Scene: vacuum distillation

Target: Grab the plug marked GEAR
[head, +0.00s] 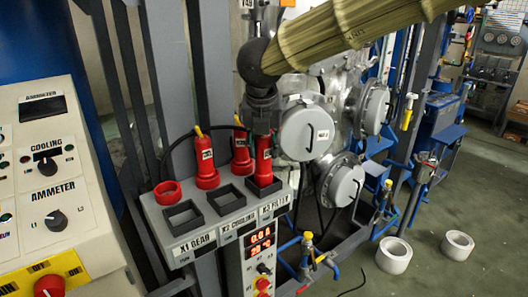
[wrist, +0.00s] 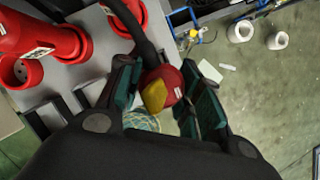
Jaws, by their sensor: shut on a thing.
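Three red plugs show in the head view. My gripper (head: 262,122) points down over the right end of the socket box and is shut on the right-hand red plug (head: 264,160). This plug is upright at the X3 FILTER socket (head: 265,187); I cannot tell whether it is seated. In the wrist view its red body and yellow end (wrist: 154,96) sit between the fingers (wrist: 163,92). The X1 GEAR socket (head: 183,217) looks empty.
An empty red round holder (head: 167,192) is at the box's left. The X2 COOLING socket (head: 230,199) looks empty. A control panel (head: 45,180) stands left. Steel vessels with round lids (head: 306,132) crowd the right of my gripper. Two white rings (head: 394,255) lie on the floor.

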